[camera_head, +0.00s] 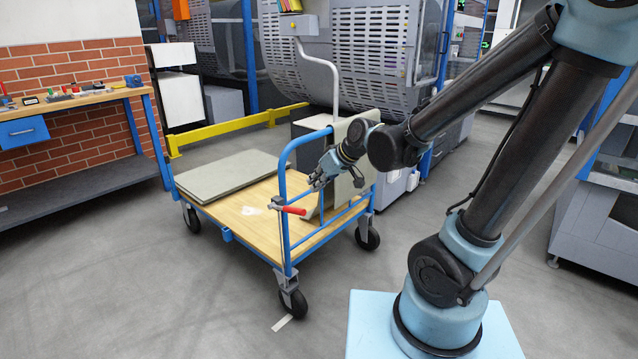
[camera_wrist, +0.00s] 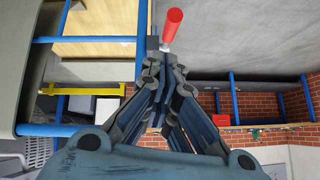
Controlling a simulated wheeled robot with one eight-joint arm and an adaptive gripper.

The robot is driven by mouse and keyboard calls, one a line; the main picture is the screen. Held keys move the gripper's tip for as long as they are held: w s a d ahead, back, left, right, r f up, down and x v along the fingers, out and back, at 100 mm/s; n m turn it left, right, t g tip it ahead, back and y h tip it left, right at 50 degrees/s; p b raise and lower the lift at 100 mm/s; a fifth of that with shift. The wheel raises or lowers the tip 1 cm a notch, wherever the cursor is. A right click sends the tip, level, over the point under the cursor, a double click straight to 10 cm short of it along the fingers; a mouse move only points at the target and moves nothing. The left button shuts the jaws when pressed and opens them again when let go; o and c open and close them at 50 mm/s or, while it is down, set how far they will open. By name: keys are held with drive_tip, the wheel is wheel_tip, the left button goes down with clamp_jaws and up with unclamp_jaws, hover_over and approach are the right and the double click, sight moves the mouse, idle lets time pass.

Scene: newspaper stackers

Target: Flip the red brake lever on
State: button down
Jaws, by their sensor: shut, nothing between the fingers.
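The red brake lever (camera_head: 291,210) is on the near upright of the blue cart's handle frame (camera_head: 283,180). Its grip points to the right and slightly down in the head view. In the wrist view the red grip (camera_wrist: 172,24) stands just beyond my fingertips, with its metal stem close to them. My gripper (camera_head: 315,183) is shut and empty, above and slightly right of the lever in the head view. It also shows in the wrist view (camera_wrist: 165,62). I cannot tell whether the fingertips touch the stem.
The cart's wooden deck (camera_head: 255,213) carries flat grey boards (camera_head: 225,175) and an upright grey panel. Blue side rails lie close to my gripper. A workbench (camera_head: 75,100) stands at the left by the brick wall. The floor in front of the cart is clear.

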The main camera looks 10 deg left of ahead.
drive_tip(key=shift+s+d+r, duration=0.25)
drive_tip(key=shift+d, duration=0.2)
drive_tip(key=s+d+f+m+h, duration=0.1)
drive_tip(key=s+d+m+h, duration=0.1)
drive_tip(key=d, duration=0.8)
drive_tip(key=s+d+f+m+g+h, duration=0.1)
drive_tip(key=s+d+f+m+h, duration=0.1)
drive_tip(key=s+d, duration=0.5)
drive_tip(key=s+d+f+m+h, duration=0.2)
drive_tip(key=s+d+m+h, duration=0.1)
drive_tip(key=d, duration=1.1)
drive_tip(key=shift+s+d+f+m+g, duration=0.35)
drive_tip(key=shift+s+m, duration=0.3)
drive_tip(key=shift+m, duration=0.45)
drive_tip(key=shift+a+r, duration=0.15)
drive_tip(key=shift+a, duration=0.1)
